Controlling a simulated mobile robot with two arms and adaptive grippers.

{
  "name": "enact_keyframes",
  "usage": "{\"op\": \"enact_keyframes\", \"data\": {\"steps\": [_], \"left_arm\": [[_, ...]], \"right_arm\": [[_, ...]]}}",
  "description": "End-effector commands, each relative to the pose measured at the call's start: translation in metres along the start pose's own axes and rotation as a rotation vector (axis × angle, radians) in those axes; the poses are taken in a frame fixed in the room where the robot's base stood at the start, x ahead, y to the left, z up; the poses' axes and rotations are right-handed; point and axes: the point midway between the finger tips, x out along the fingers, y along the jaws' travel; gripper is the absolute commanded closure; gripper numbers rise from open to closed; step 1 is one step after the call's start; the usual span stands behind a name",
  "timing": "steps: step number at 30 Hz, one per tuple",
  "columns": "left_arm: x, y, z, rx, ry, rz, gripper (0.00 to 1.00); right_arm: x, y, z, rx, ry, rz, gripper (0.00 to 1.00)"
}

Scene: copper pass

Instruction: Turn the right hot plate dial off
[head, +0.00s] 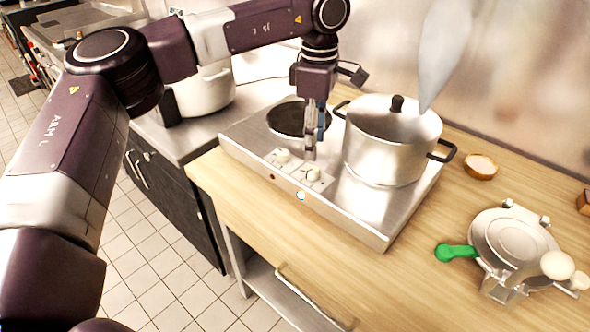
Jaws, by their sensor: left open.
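The metal double hot plate (374,231) sits on the wooden counter. Its control panel carries two cream dials, the left dial (283,156) and the right dial (313,174). My left gripper (313,150) points down just behind and above the right dial, its fingers open and empty. The fingertips are very close to the right dial; I cannot tell whether they touch it. The exact angle of the dial is too small to read. A lidded steel pot (385,150) covers the right burner. The left burner (288,118) is bare. My right gripper is out of view.
The pot's black handle (441,151) juts out on the right. Another pot (205,91) stands at the back left. The front counter is clear.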

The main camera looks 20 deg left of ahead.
Motion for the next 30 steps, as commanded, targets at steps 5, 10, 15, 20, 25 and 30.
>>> {"op": "enact_keyframes", "data": {"steps": [5, 10, 15, 20, 25, 30], "left_arm": [[0.017, -0.001, 0.000, 0.011, 0.001, -0.002, 0.59], [0.045, -0.001, 0.000, 0.010, 0.002, -0.002, 0.59], [0.067, -0.001, 0.000, 0.009, 0.001, -0.002, 0.59], [0.076, -0.001, 0.000, 0.008, 0.000, 0.000, 0.59], [0.077, -0.001, 0.000, 0.008, 0.000, 0.001, 0.59], [0.077, -0.001, 0.000, 0.007, 0.000, 0.001, 0.71]], "right_arm": [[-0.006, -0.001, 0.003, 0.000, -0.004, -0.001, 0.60], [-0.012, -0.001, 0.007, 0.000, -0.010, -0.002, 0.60], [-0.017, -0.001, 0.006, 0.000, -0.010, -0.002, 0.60], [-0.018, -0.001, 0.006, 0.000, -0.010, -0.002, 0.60], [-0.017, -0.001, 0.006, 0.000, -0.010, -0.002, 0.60], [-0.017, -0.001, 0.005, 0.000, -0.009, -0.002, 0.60]]}}
